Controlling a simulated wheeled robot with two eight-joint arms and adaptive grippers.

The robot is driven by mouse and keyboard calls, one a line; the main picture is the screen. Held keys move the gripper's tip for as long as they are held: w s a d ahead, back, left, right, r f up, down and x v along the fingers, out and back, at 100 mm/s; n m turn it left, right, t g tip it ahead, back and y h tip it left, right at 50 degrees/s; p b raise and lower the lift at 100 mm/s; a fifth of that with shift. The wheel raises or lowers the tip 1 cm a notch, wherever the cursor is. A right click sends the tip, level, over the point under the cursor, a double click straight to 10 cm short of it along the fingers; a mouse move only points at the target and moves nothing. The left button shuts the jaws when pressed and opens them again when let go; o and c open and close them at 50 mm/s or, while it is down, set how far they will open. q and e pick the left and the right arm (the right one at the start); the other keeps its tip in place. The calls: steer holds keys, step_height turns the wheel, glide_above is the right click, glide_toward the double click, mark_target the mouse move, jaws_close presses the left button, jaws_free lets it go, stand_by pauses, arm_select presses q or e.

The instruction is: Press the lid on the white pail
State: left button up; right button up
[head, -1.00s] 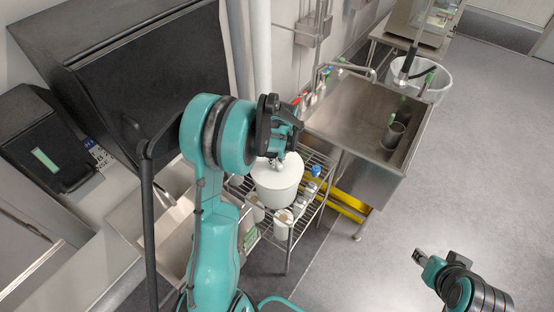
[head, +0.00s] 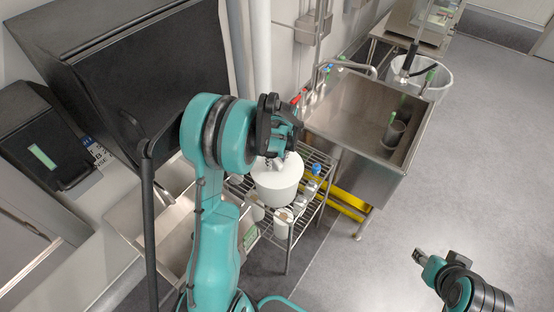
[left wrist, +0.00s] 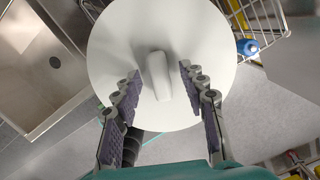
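The white pail (head: 277,193) stands upright on a wire rack, with its round white lid (head: 292,170) on top. In the left wrist view the lid (left wrist: 112,48) fills the middle, with a raised white handle (left wrist: 159,76) at its centre. My left gripper (head: 279,158) is over the lid. In the left wrist view its two fingers are apart on either side of the handle, with gaps between, so it is open and empty. Whether its tips touch the lid I cannot tell. My right gripper (head: 418,257) is far off over the floor at lower right; its fingers are too small to read.
The wire rack (head: 322,160) also holds white containers (head: 283,222) and a blue-capped bottle (head: 315,170) close around the pail. A steel sink (head: 350,110) stands to the right and a steel basin (head: 170,220) to the left.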

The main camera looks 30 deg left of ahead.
mark_target(280, 164)
arm_select(q)
step_height(280, 164, up, 12)
steer(key=d, duration=0.1)
steer(key=shift+s+d, duration=0.3)
steer(key=shift+s, duration=0.1)
stand_by(0.8)
steer(key=s+d+f+n+t+b, duration=0.1)
steer(key=s+d+n+t+b, duration=0.2)
steer(key=s+d+n, duration=0.3)
steer(key=s+d+f+n+t+h+b, duration=0.1)
steer(key=s+d+f+n+t+b, duration=0.1)
steer(key=s+d+n, duration=0.5)
steer(key=s+n+t+b, duration=0.1)
steer(key=s+n, duration=0.3)
steer(key=n, duration=0.5)
steer(key=shift+s+d+n+b, duration=0.2)
steer(key=shift+s+n+b, duration=0.1)
steer(key=shift+b, duration=0.55)
